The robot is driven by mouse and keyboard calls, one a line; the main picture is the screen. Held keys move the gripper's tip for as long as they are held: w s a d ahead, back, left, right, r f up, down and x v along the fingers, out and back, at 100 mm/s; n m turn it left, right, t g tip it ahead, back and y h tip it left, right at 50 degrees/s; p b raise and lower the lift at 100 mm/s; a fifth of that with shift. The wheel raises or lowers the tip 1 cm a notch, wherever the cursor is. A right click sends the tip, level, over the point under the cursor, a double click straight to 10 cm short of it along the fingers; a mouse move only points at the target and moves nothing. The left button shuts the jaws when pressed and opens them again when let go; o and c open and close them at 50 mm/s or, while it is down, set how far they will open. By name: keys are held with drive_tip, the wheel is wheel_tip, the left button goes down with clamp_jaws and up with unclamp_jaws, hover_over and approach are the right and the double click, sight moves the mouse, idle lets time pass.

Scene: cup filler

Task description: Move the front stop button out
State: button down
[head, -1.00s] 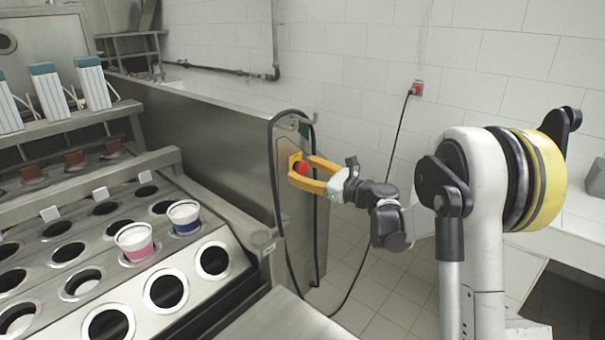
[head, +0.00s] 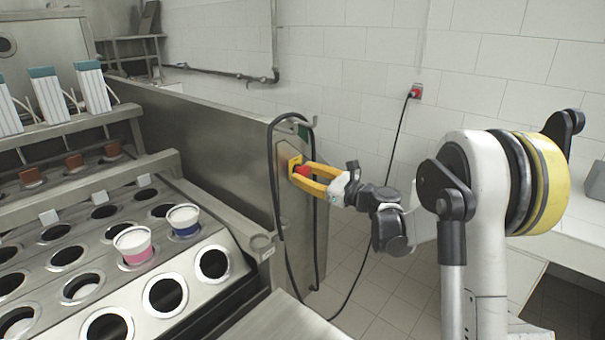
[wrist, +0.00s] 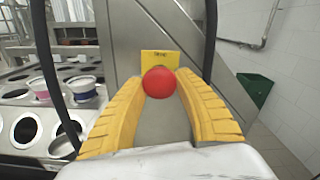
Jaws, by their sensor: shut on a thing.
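The front stop button is a red round knob (wrist: 160,82) in front of a yellow plate (wrist: 160,60) on the side of the steel machine. In the head view the red button (head: 303,171) shows between the yellow fingers of my gripper (head: 304,176). In the wrist view my gripper (wrist: 161,90) has one finger on each side of the knob, shut on it near the fingertips. The button's stem is hidden behind the knob.
A black cable (head: 273,190) hangs in a loop around the gripper area. The steel machine (head: 225,150) fills the left, with cup holes and two cups, pink (head: 134,245) and blue (head: 184,219). A tiled wall stands behind.

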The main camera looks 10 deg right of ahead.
drive_tip(key=c, duration=0.9)
unclamp_jaws()
drive_tip(key=shift+s, duration=0.1)
drive_tip(key=shift+o, duration=0.2)
drive_tip(key=shift+d, duration=0.1)
drive_tip(key=v, duration=1.2)
